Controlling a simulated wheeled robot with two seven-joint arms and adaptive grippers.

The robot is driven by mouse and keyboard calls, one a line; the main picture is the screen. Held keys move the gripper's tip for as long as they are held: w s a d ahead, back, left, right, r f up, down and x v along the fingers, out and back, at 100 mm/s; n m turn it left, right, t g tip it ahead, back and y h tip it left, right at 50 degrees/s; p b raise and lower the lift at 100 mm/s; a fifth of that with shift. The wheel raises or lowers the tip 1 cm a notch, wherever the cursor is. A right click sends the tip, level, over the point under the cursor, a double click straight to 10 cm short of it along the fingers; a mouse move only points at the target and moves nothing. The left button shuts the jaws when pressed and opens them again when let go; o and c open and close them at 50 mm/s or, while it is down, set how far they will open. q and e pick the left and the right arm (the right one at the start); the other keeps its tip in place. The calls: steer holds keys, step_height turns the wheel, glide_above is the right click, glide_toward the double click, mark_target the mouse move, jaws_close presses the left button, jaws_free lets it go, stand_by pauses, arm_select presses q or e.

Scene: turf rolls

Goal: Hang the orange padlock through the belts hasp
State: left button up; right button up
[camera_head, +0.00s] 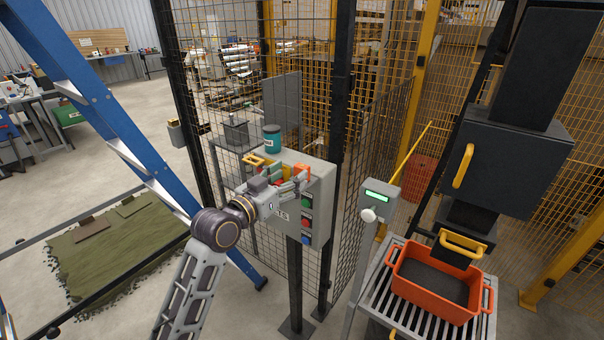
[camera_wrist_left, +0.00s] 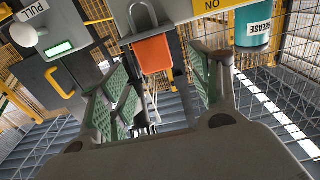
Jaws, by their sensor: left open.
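The orange padlock (camera_wrist_left: 153,53) shows in the left wrist view with its grey shackle toward the top of that upside-down picture. It also shows in the head view (camera_head: 302,170) at the top of the grey control box (camera_head: 322,180). My left gripper (camera_head: 298,183) is open in front of the box. In the wrist view its two green-padded fingers (camera_wrist_left: 160,85) stand apart on either side of the padlock's line; contact cannot be told. A label ending in "TS" sits low on the box, partly behind my arm. I cannot make out the belts hasp. My right gripper is out of view.
A teal grease can (camera_head: 272,139) and a yellow padlock (camera_head: 251,160) are by the box top. Red, green and blue buttons line its front. A mesh fence (camera_head: 240,70) stands behind. To the right are a post with a knob (camera_head: 380,197) and an orange crate (camera_head: 405,263).

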mark_target(299, 171)
arm_select(q)
steer(key=shift+w+d, duration=0.15)
steer(key=shift+w, duration=0.1)
steer(key=shift+w+d, duration=0.1)
steer(key=shift+p+x, duration=0.45)
steer(key=shift+x, duration=0.45)
steer(key=shift+p+x, duration=0.35)
steer(key=shift+x, duration=1.2)
steer(key=shift+d+f, duration=0.15)
steer(key=c, duration=1.2)
steer(key=shift+o, duration=0.2)
